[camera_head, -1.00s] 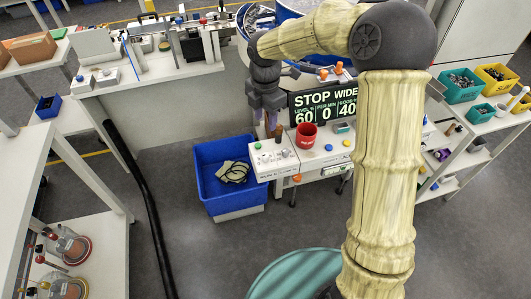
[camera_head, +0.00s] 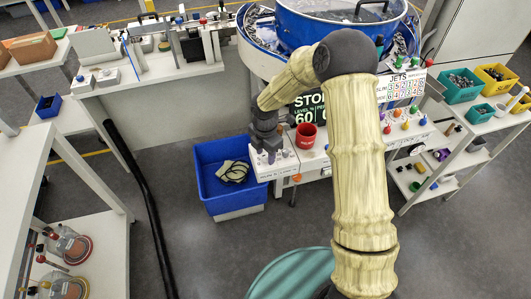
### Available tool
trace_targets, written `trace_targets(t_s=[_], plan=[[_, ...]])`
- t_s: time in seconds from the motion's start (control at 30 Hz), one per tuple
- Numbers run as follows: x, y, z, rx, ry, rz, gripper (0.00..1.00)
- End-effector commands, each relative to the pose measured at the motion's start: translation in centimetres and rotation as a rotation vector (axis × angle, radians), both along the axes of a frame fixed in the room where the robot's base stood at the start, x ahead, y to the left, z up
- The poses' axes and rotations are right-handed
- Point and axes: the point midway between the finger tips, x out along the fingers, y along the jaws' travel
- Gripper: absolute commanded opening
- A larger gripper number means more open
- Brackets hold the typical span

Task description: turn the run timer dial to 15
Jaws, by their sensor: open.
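A white control box (camera_head: 282,172) with small knobs and labels sits at the left end of the machine's front bench. Its labels are too small to read, so I cannot tell which knob is the run timer dial or what it is set to. My gripper (camera_head: 265,158) points down over this box, with its fingers at the knobs and hiding part of the top face. The jaws are open. Whether a finger touches a knob, I cannot tell.
The blue bowl machine (camera_head: 330,35) stands behind, with a JETS panel (camera_head: 403,87) at right. My arm covers part of the sign (camera_head: 306,108).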

Motion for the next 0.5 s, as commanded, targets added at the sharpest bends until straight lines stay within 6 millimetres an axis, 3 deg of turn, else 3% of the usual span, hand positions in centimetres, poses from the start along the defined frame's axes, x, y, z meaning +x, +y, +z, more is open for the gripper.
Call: trace_targets(t_s=[0.37,0.5], plan=[[-0.01,0.04,-0.66,0.001,-0.001,0.000,0.41],[0.00,0.03,-0.64,0.001,-0.001,0.000,0.13]])
